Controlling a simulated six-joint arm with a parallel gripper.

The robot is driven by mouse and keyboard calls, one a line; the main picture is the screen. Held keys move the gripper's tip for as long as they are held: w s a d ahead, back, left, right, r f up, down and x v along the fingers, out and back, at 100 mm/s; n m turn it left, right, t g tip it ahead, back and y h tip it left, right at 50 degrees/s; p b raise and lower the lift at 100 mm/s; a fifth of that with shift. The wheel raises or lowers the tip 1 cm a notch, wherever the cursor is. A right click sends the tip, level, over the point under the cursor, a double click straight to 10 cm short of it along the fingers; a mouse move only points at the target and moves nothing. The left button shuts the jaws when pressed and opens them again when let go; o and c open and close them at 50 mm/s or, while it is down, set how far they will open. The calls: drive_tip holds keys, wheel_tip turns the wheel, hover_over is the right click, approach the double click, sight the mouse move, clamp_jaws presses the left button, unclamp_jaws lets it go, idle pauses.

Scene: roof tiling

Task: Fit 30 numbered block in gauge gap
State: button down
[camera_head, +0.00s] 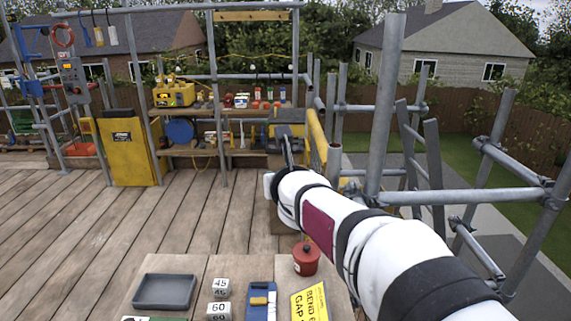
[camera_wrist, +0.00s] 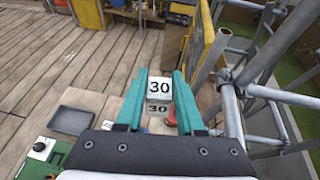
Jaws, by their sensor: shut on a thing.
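The white block numbered 30 (camera_wrist: 159,87) is held between the teal fingers of my gripper (camera_wrist: 160,90) in the wrist view. Its number shows upright on two faces. In the head view my arm reaches forward over the deck, and its far end hides the gripper and the 30 block. Two other white blocks, marked 45 (camera_head: 221,286) and 60 (camera_head: 218,309), stand on the bench at the front. A yellow sign (camera_head: 310,303) with partly readable "BEND" and "GAP" lettering lies to their right. I cannot make out the gauge gap itself.
On the front bench are a grey tray (camera_head: 164,291), a blue case (camera_head: 262,302) and a red pot (camera_head: 306,259) close to my arm. Scaffold poles (camera_head: 387,110) stand to the right. The plank deck (camera_head: 120,225) at left is clear. A yellow cabinet (camera_head: 125,152) and tool shelves stand behind.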

drive_tip(key=w+a+f+n+g+y, duration=0.5)
drive_tip(key=w+a+f+n+y, duration=0.35)
drive_tip(key=w+f, duration=0.4)
drive_tip(key=s+f+n+g+y, duration=0.1)
drive_tip(key=s+f+n+g, duration=0.1)
drive_tip(key=f, duration=0.4)
drive_tip(key=s+d+f+n+g+y, duration=0.1)
drive_tip(key=s+f+n+g, duration=0.1)
drive_tip(key=f, duration=0.4)
drive_tip(key=s+f+n+g+y, duration=0.1)
drive_tip(key=s+f+n+g, duration=0.2)
drive_tip(key=f, duration=0.4)
drive_tip(key=shift+s+d+f+y, duration=0.1)
drive_tip(key=shift+s+d+y, duration=0.2)
drive_tip(key=shift+s, duration=0.45)
drive_tip(key=shift+s+f, duration=0.15)
drive_tip(key=shift+f, duration=1.45)
drive_tip(key=shift+d+f, duration=0.15)
drive_tip(key=shift+f, duration=0.45)
